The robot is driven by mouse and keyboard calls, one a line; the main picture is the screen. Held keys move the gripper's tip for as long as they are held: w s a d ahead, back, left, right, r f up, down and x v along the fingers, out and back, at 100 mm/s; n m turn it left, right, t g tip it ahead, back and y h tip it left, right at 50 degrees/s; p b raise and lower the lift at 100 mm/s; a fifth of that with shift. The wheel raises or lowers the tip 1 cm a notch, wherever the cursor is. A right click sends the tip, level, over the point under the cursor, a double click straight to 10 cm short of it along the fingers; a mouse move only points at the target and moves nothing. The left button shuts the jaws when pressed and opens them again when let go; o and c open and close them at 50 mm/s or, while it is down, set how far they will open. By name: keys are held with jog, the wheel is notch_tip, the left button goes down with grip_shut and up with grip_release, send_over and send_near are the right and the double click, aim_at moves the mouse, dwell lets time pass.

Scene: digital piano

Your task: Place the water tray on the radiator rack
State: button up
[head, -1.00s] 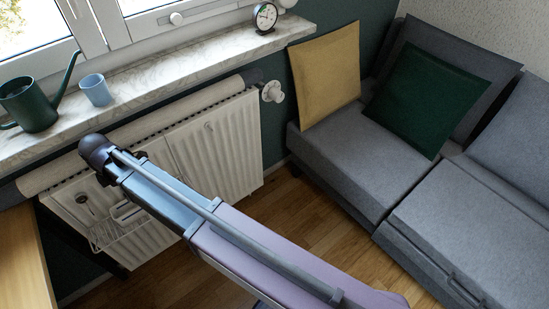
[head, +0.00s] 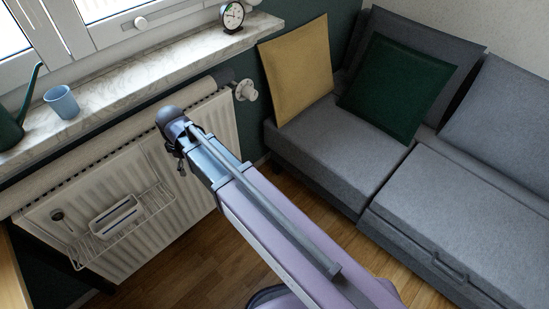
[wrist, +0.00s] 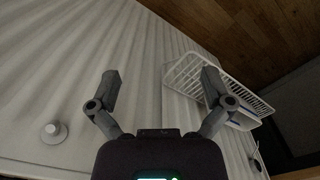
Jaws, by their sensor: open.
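The white wire radiator rack (head: 158,198) hangs on the front of the white radiator. The water tray (head: 115,214), a narrow white trough with a dark blue edge, sits in the rack, slightly slanted in the picture. In the wrist view the rack (wrist: 186,75) and part of the tray (wrist: 246,118) show at the right, partly behind my right finger. My gripper (wrist: 160,78) is open, with nothing between its fingers, and faces the ribbed radiator front. In the head view my gripper (head: 180,160) is right of the rack and apart from the tray.
The radiator valve (head: 246,90) juts out at the right end. The windowsill (head: 130,75) above holds a blue cup (head: 62,102), a watering can and a clock (head: 232,16). A grey sofa (head: 330,150) stands at right.

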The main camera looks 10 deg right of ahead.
jog(key=s+d+m, duration=0.2)
jog(key=d+m, duration=0.5)
jog(key=d, duration=0.7)
jog(key=s+d+m, duration=0.3)
jog(key=d+m, duration=0.3)
jog(key=d, duration=0.9)
jog(key=shift+s+m, duration=0.15)
jog(key=shift+m, duration=0.25)
jog(key=c, duration=0.6)
